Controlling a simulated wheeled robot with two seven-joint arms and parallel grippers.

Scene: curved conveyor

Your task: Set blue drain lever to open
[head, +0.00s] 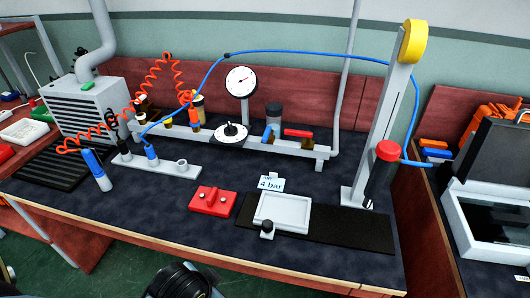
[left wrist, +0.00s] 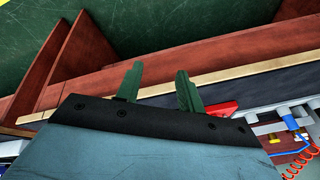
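The lever cannot be made out in the left wrist view.
A red lever (head: 298,133) is right of the blue one. A round gauge (head: 240,81) and black-knobbed dial (head: 232,131) stand to its left. A blue hose (head: 310,52) arches above.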

